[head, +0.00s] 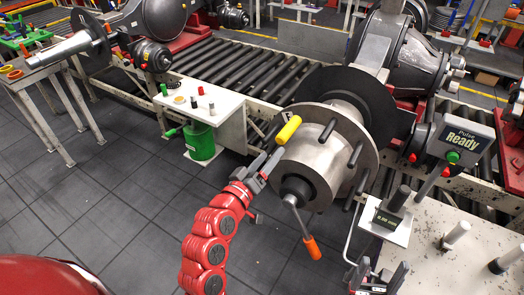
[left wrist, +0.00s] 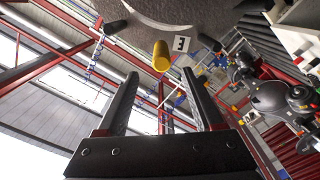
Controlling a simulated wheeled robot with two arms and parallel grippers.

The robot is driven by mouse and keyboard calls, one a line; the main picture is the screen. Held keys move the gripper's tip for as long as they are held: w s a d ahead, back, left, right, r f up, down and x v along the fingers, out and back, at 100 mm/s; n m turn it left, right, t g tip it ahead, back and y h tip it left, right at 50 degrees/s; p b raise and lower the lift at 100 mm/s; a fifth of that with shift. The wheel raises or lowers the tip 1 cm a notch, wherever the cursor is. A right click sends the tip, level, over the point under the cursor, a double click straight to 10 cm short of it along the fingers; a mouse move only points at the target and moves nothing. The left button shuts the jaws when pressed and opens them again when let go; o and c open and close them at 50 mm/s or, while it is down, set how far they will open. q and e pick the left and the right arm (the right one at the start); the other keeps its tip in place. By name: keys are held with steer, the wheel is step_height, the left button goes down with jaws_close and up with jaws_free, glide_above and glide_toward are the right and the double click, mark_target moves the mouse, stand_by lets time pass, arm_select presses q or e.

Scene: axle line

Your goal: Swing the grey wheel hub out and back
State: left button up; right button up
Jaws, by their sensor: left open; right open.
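The grey wheel hub (head: 312,162) is a round flange with several dark studs, mounted on the axle at the conveyor. One stud carries a yellow sleeve (head: 288,130) at the flange's left edge. My left gripper (head: 268,160) is open beside the hub's left rim, just below the yellow sleeve. In the left wrist view, the yellow sleeve (left wrist: 161,56) stands beyond and between my open fingers (left wrist: 158,100), with nothing between them. The hub's underside (left wrist: 180,12) fills the top. My right gripper (head: 380,278) is open and empty at the bottom edge, partly cut off.
A rod with an orange handle (head: 312,248) sticks down from the hub's centre. A dark disc (head: 350,88) sits behind the hub. A "Pulse Ready" box (head: 460,139) and a worktable (head: 450,265) stand to the right.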

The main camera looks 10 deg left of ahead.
arm_select(q)
steer(key=p+v, duration=0.2)
steer(key=v, duration=0.1)
steer(key=shift+w+f, duration=0.1)
stand_by(0.5)
